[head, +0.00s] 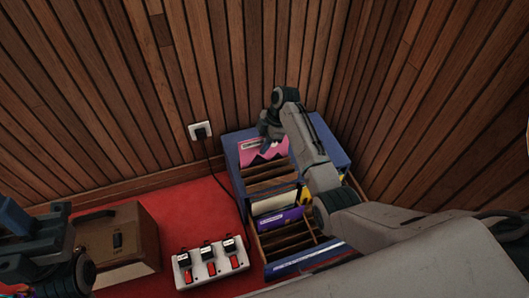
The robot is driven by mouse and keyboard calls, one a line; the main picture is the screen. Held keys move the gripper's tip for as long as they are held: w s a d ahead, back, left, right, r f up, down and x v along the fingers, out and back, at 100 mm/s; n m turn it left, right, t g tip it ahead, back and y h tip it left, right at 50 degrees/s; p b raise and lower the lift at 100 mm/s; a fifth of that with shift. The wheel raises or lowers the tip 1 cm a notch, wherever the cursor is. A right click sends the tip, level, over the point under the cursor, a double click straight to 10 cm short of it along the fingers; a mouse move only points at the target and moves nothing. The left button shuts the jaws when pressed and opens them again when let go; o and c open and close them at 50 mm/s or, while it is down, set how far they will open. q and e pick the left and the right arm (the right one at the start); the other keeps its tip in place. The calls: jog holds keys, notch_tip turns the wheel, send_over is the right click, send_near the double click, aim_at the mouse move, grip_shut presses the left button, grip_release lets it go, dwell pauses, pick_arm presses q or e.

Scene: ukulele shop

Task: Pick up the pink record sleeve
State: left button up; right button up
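The pink record sleeve (252,159) stands upright at the back left of a blue record crate (229,148), its upper part showing dark shapes and a label. My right gripper (266,146) points down at the sleeve's upper edge and covers part of it. I cannot tell whether its fingers touch the sleeve or are open or shut. My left gripper (42,245) is at the lower left, partly cut off by the frame edge, away from the crate; its fingers are not clear.
The crate also holds a white sleeve (274,203), a purple sleeve (279,220) and brown dividers. A white switch panel (211,262) and a brown case (118,240) sit on red carpet (190,214). A cable runs from the wall outlet (200,130). Wooden walls close off the back and right.

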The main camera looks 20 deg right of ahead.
jog(key=shift+c, duration=0.2)
grip_shut()
